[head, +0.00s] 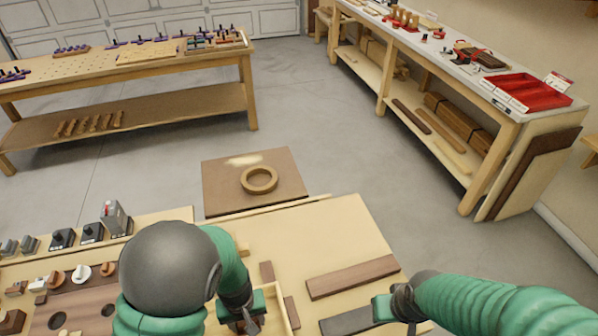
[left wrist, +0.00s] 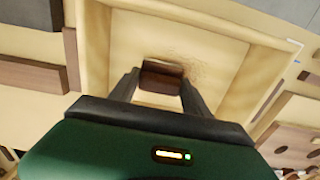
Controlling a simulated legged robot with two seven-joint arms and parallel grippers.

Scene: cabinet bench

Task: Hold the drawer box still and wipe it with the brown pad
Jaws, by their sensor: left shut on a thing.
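The drawer box is a shallow tray of pale wood; its wall (head: 288,304) shows at the bottom of the head view, partly hidden by my left arm. In the left wrist view its inside and rim (left wrist: 190,18) fill the middle. My left gripper (head: 247,326) reaches into the box. In the left wrist view its fingers (left wrist: 160,85) are shut on the brown pad (left wrist: 162,75), low over the box floor beside a faint darker smudge (left wrist: 190,68). Whether the pad touches the floor is unclear. My right gripper (head: 380,308) is right of the box, apart from it, fingers unclear.
A brown plank (head: 352,277) and a dark grey strip (head: 347,321) lie on the bench (head: 335,230) right of the box. Small brown blocks (head: 267,271) lie near the box. Knobs and a holed board (head: 85,312) are at left. The bench's back right is clear.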

